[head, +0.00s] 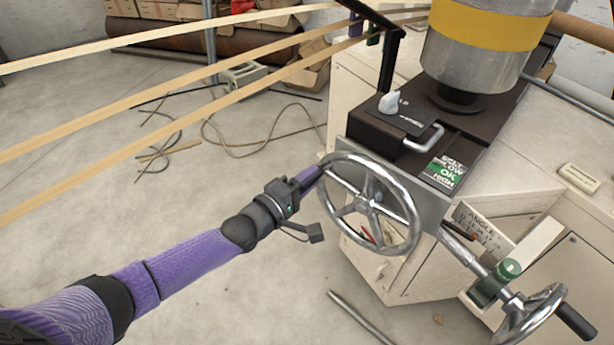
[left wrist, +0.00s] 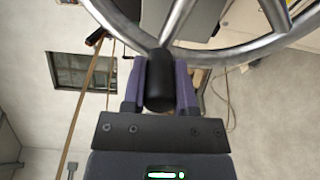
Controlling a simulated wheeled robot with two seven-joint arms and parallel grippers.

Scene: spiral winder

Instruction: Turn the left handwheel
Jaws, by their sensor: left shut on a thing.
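The left handwheel (head: 409,214) is a shiny metal ring with spokes, mounted on the front of the machine. Its rim also shows across the top of the left wrist view (left wrist: 240,52). My left gripper (head: 316,172) is at the wheel's upper left rim. In the left wrist view, its purple fingers (left wrist: 160,82) are on both sides of a black handle (left wrist: 160,85) that sticks out from the rim, and they are shut on it. In the head view the handle is mostly hidden by the gripper. My right gripper is not in view.
A second handwheel (head: 540,312) with a black handle stands at the lower right, by a green-topped part (head: 509,268). A metal rod (head: 360,318) and cables (head: 250,145) lie on the floor. Wooden strips (head: 130,115) cross the upper left.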

